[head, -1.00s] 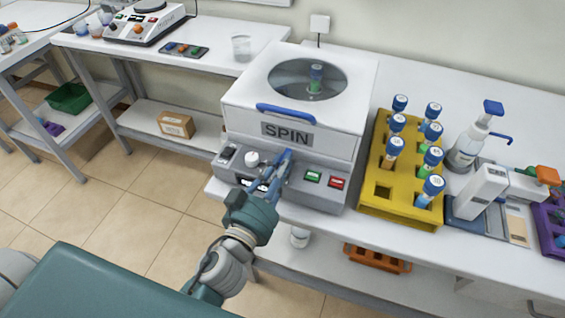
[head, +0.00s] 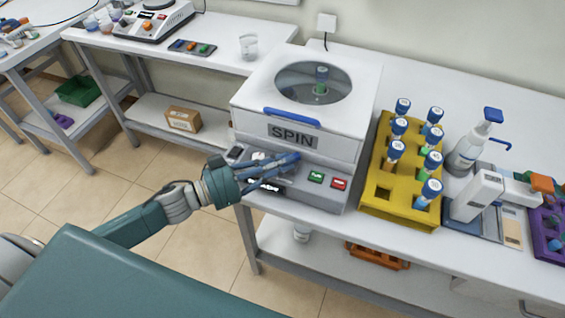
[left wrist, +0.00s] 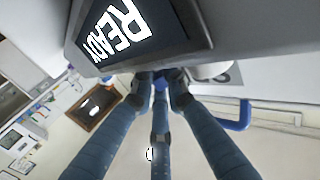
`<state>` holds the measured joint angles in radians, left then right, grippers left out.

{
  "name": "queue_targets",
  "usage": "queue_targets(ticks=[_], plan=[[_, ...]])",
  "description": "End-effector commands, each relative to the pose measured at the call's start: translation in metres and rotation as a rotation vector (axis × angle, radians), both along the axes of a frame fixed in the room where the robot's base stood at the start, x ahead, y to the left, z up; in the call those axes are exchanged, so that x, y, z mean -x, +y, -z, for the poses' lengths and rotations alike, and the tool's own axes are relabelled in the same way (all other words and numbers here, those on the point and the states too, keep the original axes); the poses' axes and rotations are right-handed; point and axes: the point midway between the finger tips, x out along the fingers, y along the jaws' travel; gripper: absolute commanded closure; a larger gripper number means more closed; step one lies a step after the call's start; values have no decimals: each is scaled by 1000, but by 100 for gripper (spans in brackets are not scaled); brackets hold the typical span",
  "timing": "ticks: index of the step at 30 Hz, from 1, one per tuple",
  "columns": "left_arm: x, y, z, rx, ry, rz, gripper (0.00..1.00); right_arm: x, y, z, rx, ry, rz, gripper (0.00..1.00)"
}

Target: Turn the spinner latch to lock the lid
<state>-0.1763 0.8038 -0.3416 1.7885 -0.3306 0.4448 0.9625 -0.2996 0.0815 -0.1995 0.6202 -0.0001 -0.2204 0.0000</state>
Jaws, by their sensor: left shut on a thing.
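The white spinner (head: 348,100) stands on the bench with its lid (head: 352,82) down, a blue handle (head: 292,117) on the lid's front edge. A capped tube shows through the round window. My left gripper (head: 294,160) is at the front control panel, below the SPIN label. Its blue fingers are shut on the latch, a small blue piece (left wrist: 161,84) between the fingertips in the left wrist view. In the head view the fingers hide the latch, so its angle cannot be told. My right gripper is not in view.
Green (head: 316,176) and red (head: 339,184) buttons sit just right of my fingers. The panel display reads READY (left wrist: 118,28). A yellow rack (head: 402,215) with capped tubes stands right of the spinner, with a pump bottle (head: 468,150) beyond. The floor left of the bench is clear.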

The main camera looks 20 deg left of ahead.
Motion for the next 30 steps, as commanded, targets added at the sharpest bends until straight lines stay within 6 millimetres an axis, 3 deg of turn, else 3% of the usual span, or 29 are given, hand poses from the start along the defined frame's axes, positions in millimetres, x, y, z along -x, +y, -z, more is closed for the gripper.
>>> queue_targets(ticks=[18,19,20,30], plan=[[-4,3,-2,0,-3,43,100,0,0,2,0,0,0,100],[-4,3,-2,0,-3,43,84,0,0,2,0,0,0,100],[-4,3,-2,0,-3,43,80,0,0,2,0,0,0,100],[-2,2,-1,-1,-1,46,80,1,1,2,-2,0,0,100]])
